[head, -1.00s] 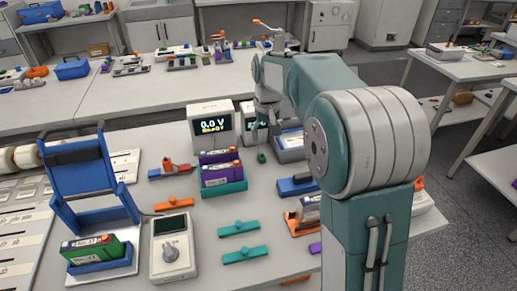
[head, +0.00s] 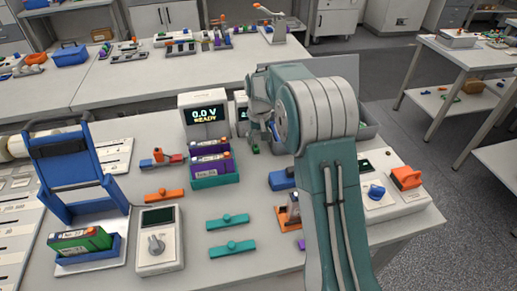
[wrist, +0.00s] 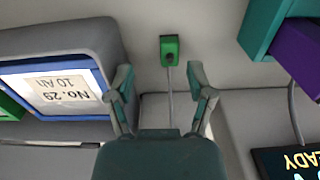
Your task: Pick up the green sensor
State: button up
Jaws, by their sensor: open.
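The green sensor (wrist: 169,50) is a small green block with a dark hole and a thin grey cable. In the wrist view it lies just beyond my fingertips, roughly centred between them. My gripper (wrist: 160,77) is open and empty, its two fingers apart on either side of the cable. In the head view the sensor (head: 255,149) is a small green spot on the table, partly hidden, just below my gripper, whose fingers are hard to make out there.
A grey bin with a label card (wrist: 66,90) stands close to the left finger in the wrist view. A teal and purple battery holder (wrist: 268,25) is at the upper right. The display reading 0.0 V (head: 206,114) stands left of my arm in the head view.

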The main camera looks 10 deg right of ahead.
aim_at(256, 147)
jog(key=f, duration=0.3)
jog(key=shift+w+a, duration=0.2)
jog(key=shift+a, duration=0.2)
jog(key=shift+a+f, duration=0.2)
jog(key=shift+a, duration=0.25)
jog(key=shift+d, duration=0.35)
grip_shut()
jog(key=shift+d, duration=0.2)
jog(key=shift+a, duration=0.15)
